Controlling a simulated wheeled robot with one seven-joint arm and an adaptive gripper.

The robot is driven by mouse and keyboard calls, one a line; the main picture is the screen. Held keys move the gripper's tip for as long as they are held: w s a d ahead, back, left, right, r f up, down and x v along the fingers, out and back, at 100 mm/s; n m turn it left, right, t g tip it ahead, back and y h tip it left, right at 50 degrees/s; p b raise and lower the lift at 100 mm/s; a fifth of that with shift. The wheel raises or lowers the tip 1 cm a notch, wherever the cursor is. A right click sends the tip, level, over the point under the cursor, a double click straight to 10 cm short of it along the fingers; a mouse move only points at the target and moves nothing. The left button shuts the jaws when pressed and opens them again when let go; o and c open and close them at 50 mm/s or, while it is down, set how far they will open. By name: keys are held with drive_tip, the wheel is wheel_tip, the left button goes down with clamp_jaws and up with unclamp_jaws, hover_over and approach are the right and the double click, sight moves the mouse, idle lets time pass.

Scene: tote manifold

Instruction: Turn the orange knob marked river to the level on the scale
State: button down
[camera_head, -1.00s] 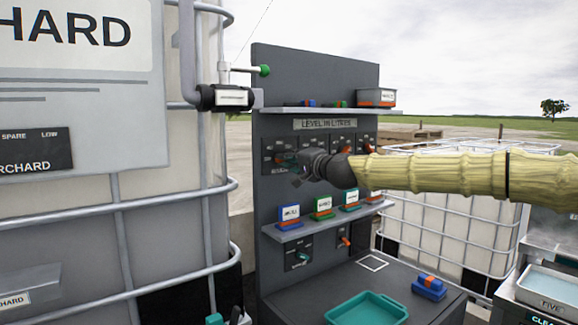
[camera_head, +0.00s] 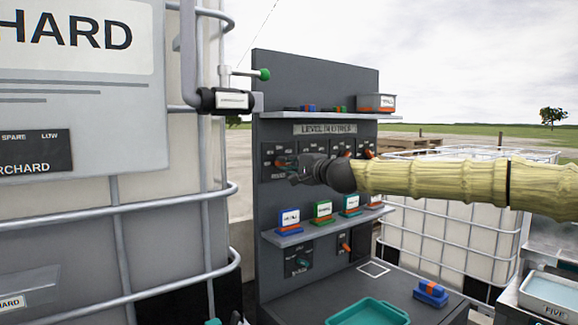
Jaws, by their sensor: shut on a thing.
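The dark upright panel (camera_head: 290,90) carries a row of dials under a sign (camera_head: 325,129) reading "LEVEL IN LITRES". An orange knob (camera_head: 283,163) shows at the leftmost dial, just left of my gripper. My gripper (camera_head: 297,173) is dark, reaches in from the right and is shut on this knob, hiding much of it. The small lettering around the dial is too blurred to read, so I cannot confirm the river mark or the knob's level. More orange knobs (camera_head: 346,154) show further right, partly behind my wrist.
A shelf (camera_head: 284,237) below holds blue, green and teal labelled blocks. A teal tray (camera_head: 368,312) and a blue-orange block (camera_head: 431,291) sit on the bench. A large caged tank (camera_head: 150,215) stands close on the left.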

drive_tip(key=c, duration=1.5)
unclamp_jaws()
drive_tip(key=shift+w+d+r, duration=0.15)
drive_tip(key=shift+d, duration=0.15)
drive_tip(key=shift+o, duration=0.2)
drive_tip(key=shift+a, duration=0.1)
drive_tip(key=shift+a, duration=0.1)
drive_tip(key=v, duration=1.2)
